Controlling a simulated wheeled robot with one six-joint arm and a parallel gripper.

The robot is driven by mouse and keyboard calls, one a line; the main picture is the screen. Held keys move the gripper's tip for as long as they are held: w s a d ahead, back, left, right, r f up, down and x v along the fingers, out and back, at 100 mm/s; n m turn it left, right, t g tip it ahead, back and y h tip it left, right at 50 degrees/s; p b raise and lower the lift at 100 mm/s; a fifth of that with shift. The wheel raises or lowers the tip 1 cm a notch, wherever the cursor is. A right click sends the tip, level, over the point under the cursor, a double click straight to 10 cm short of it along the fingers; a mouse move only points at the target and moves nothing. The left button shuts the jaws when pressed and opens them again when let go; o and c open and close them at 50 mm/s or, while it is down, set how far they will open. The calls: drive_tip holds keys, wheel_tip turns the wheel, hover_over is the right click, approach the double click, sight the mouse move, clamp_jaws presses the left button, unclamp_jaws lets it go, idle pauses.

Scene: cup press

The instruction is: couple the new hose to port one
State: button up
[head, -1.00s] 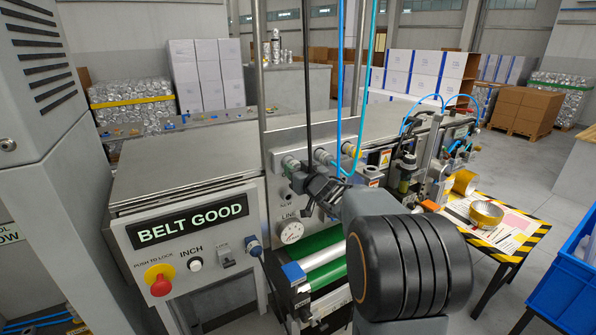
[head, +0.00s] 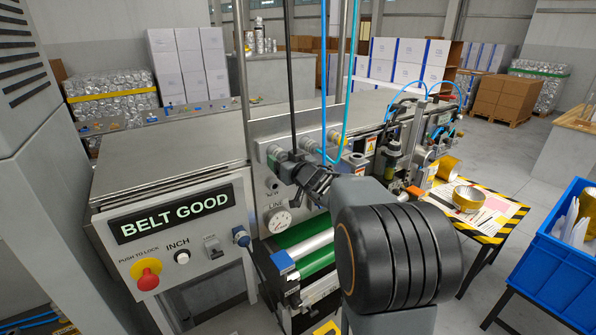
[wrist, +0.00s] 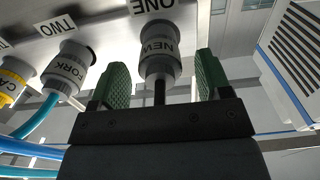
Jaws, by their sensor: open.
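The new hose's grey coupling, marked NEW (wrist: 160,55), sits under the label ONE (wrist: 153,5) in the wrist view, in line with port one and close against the panel. Whether it is locked cannot be told. Its black hose (wrist: 159,92) runs back from it between my fingers. My gripper (wrist: 162,72) is open, with one green pad on each side of the coupling and a gap on both sides. In the head view my gripper (head: 306,176) is at the panel front, and the black hose (head: 293,80) hangs from above.
Port two's label TWO (wrist: 57,29) has a FORK coupling (wrist: 66,70) with a blue hose beside my fingers. A yellow-banded coupling (wrist: 12,87) is farther left. The BELT GOOD panel (head: 175,215), green belt (head: 313,262) and blue bin (head: 545,285) stand around my arm.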

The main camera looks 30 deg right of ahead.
drive_tip(key=s+d+b, duration=0.1)
drive_tip(key=s+b, duration=0.1)
drive_tip(key=s, duration=1)
drive_tip(key=shift+d, duration=0.15)
drive_tip(key=s+d+f+m+g+h, duration=0.4)
drive_tip(key=s+d+f+g+h, duration=0.3)
drive_tip(key=f, duration=0.3)
drive_tip(key=s+a+f+n+g+y, duration=0.1)
drive_tip(key=s+a+f+g, duration=0.1)
drive_tip(key=a, duration=0.4)
drive_tip(key=s+a+f+n+g+y+b, duration=0.1)
drive_tip(key=s+a+g+y, duration=0.1)
drive_tip(key=s+a, duration=0.3)
drive_tip(key=s+a+f+g+y, duration=0.1)
drive_tip(key=s+a+f+g, duration=0.1)
drive_tip(key=a, duration=0.7)
drive_tip(key=shift+s+f+n+y+b, duration=0.35)
drive_tip(key=shift+s+n+y, duration=0.05)
drive_tip(key=shift+s, duration=0.3)
